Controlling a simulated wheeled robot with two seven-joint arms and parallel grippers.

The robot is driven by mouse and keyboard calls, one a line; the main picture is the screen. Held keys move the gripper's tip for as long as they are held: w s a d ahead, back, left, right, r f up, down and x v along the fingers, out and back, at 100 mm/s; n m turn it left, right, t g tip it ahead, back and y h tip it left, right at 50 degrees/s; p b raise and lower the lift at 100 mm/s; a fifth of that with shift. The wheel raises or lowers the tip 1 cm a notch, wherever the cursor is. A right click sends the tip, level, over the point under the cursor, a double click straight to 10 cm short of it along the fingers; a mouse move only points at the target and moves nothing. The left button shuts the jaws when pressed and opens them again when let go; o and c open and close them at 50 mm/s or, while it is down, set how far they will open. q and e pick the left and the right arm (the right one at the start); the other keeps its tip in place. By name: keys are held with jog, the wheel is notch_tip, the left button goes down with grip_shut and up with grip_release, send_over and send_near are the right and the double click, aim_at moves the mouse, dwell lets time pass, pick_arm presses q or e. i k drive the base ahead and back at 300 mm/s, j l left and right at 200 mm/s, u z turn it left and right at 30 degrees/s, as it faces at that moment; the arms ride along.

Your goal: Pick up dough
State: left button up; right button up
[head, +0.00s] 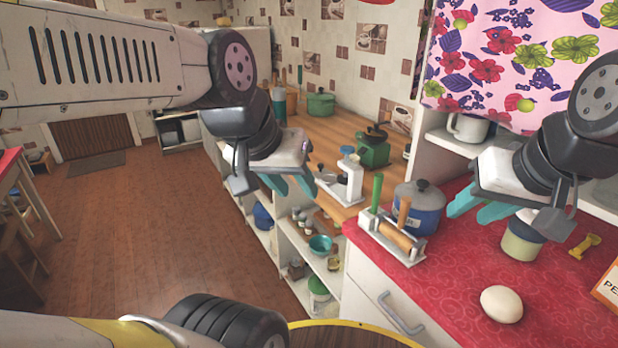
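A smooth, pale, rounded lump, which looks like the dough (501,304), lies on the red oilcloth counter (450,275) at the lower right. My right gripper (482,207) is above the counter, up and to the left of the dough and apart from it. Its teal fingers are spread with nothing between them. My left gripper (289,184) hangs further left, in front of the wooden counter and the shelves. Its teal fingers are apart and empty.
A blue pot (418,210) and a utensil holder (391,240) with a rolling pin stand left of the dough. A jar (522,243), a yellow object (585,246) and a box (608,287) are near it. A wooden counter (335,128) holds a white scale (343,180) and green grinder (373,150).

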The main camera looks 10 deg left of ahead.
aim_at(501, 303)
jog(key=z, duration=1.25)
jog(key=k+j+u, duration=0.3)
jog(key=k+j, duration=0.15)
